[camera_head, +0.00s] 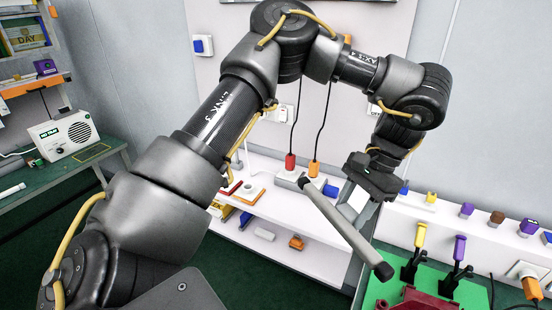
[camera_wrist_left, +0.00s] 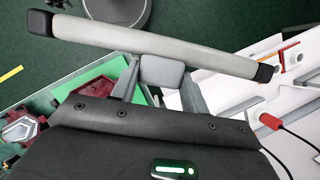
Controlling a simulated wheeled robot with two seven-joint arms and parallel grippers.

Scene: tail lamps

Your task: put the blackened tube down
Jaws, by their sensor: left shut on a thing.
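The tube (camera_head: 340,222) is a grey bar with dark ends, tilted in the air in the head view. It also shows in the left wrist view (camera_wrist_left: 150,45), crossing the upper part of the picture, with black caps at both ends. My left gripper (camera_head: 357,203) is shut on the tube near its middle, by a short grey block (camera_wrist_left: 162,72) between the fingers. The tube's face toward the gripper is partly hidden. My right gripper is in no view.
A green board (camera_head: 452,292) with a maroon part (camera_head: 415,302) lies at the lower right. Yellow and purple handled tools (camera_head: 459,248) stand upright there. A white shelf (camera_head: 290,255) with small parts is behind the tube. A radio-like box (camera_head: 64,135) sits on the left bench.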

